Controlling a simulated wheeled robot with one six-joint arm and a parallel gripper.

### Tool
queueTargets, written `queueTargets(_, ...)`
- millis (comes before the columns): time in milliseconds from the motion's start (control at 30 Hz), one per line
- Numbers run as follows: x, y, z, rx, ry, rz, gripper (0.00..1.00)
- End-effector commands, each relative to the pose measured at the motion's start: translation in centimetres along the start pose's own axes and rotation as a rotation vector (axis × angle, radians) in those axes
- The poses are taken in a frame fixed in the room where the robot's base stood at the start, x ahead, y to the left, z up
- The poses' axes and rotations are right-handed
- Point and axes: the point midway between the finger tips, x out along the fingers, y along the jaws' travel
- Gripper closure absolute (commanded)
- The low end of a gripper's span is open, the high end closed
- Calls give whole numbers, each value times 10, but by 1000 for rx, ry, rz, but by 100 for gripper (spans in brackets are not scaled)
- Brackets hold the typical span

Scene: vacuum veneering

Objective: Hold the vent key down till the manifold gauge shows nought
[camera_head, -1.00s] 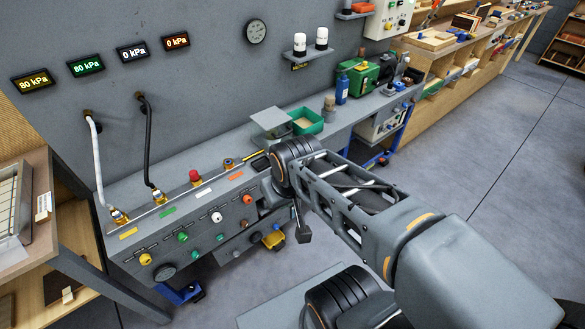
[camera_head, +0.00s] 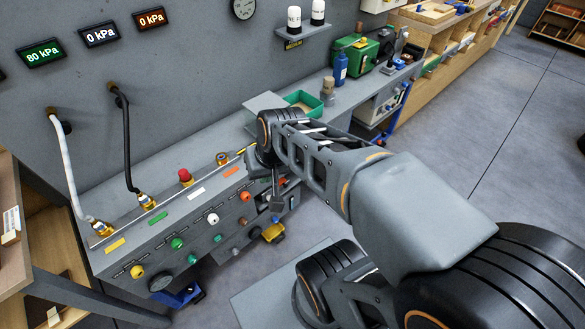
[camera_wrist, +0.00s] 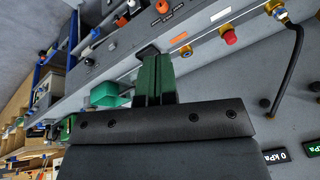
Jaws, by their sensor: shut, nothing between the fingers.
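My gripper (camera_wrist: 155,62) is shut and empty in the wrist view, its green fingers together above the grey bench top. A dark square piece (camera_wrist: 147,50) lies right by the fingertips; I cannot tell whether it is the vent key or whether they touch. In the head view my arm hides that spot. A round dial gauge (camera_head: 243,8) on the wall is cut by the top edge, its reading too small. The wall displays read 80 kPa on the green one (camera_head: 41,53), 0 kPa on the white one (camera_head: 100,34) and 0 kPa on the orange one (camera_head: 151,18).
A red mushroom button (camera_head: 185,175) stands on the bench top, with a white hose (camera_head: 67,170) and a black hose (camera_head: 125,140) to its left. Coloured knobs line the bench front. A green tray (camera_head: 303,102) lies behind my arm.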

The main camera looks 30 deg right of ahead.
Motion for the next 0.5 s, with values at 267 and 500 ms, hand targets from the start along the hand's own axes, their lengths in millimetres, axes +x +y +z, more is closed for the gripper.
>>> queueTargets(267,168,80,-37,771,75,-238,100)
queueTargets(500,254,180,-60,1346,210,-365,100)
